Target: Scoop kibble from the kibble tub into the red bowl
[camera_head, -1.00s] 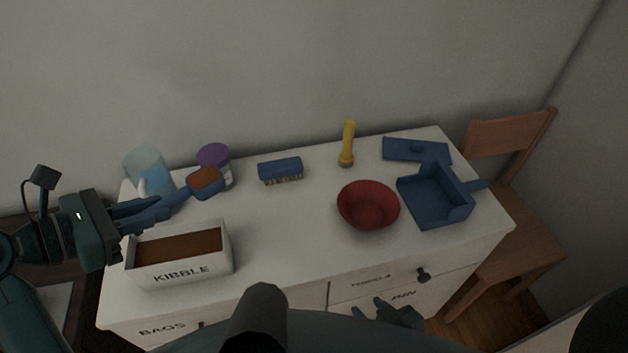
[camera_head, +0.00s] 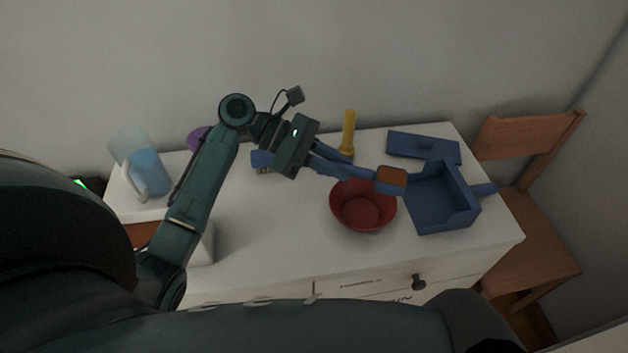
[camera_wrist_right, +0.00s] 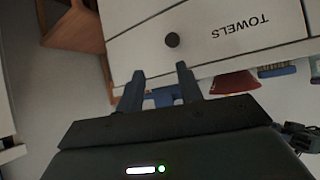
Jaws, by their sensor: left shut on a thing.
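The blue scoop (camera_head: 391,188) holds brown kibble (camera_head: 391,176). My left gripper (camera_head: 345,167) is shut on its handle and holds it over the right part of the red bowl's rim. The red bowl (camera_head: 362,212) stands on the cabinet top, and its visible inside looks empty. It also shows upside down in the right wrist view (camera_wrist_right: 235,84). The white kibble tub (camera_head: 207,245) is at the left, mostly hidden behind my left arm. Some kibble in it shows. My right gripper (camera_wrist_right: 160,72) is open and empty in front of the drawers.
A blue dustpan (camera_head: 440,205) stands close right of the bowl, with a flat blue piece (camera_head: 424,147) behind. A yellow flashlight (camera_head: 348,133) stands behind the bowl. A pitcher (camera_head: 142,168) is back left. A wooden chair (camera_head: 530,145) is at the right. The front middle is clear.

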